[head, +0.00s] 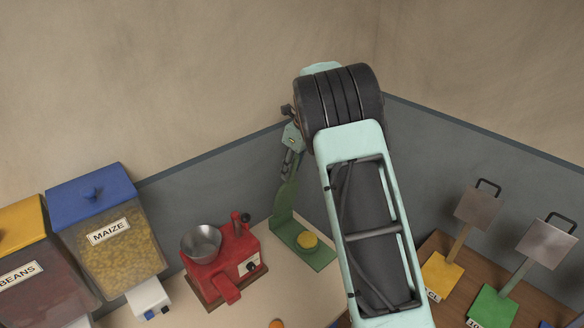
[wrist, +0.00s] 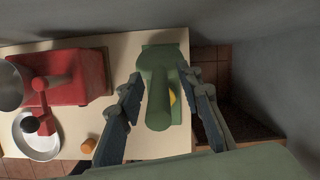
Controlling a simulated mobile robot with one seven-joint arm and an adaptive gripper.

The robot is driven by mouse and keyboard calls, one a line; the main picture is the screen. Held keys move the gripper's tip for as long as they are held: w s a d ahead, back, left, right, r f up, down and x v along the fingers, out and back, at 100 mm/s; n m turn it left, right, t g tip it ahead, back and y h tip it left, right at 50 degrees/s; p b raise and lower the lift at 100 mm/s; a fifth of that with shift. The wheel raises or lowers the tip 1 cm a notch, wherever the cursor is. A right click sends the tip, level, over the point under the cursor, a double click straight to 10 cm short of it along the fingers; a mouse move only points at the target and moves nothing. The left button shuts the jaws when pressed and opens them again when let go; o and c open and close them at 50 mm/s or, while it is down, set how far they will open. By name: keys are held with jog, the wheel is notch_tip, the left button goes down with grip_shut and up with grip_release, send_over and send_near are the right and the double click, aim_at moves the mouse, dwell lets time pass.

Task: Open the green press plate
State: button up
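The green press (head: 285,210) stands on the counter against the wall, with a tall green upright part and a flat green base. A round yellow piece (head: 307,241) lies on that base. In the wrist view the green press (wrist: 160,100) shows from above, its rounded part pointing towards the camera, with the yellow piece partly hidden behind it. My gripper (head: 287,165) is at the top of the green upright part. In the wrist view my gripper (wrist: 161,78) is open, with one finger on each side of the green part and small gaps showing. Contact cannot be told.
A red machine (head: 221,262) with a metal bowl stands left of the press, beside the maize bin (head: 110,235) and beans bin (head: 38,265). An orange piece (wrist: 88,146) lies near the counter edge. Yellow-based (head: 440,275) and green-based (head: 492,307) stands with raised metal plates are at right.

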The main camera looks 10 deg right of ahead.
jog(key=v, duration=1.2)
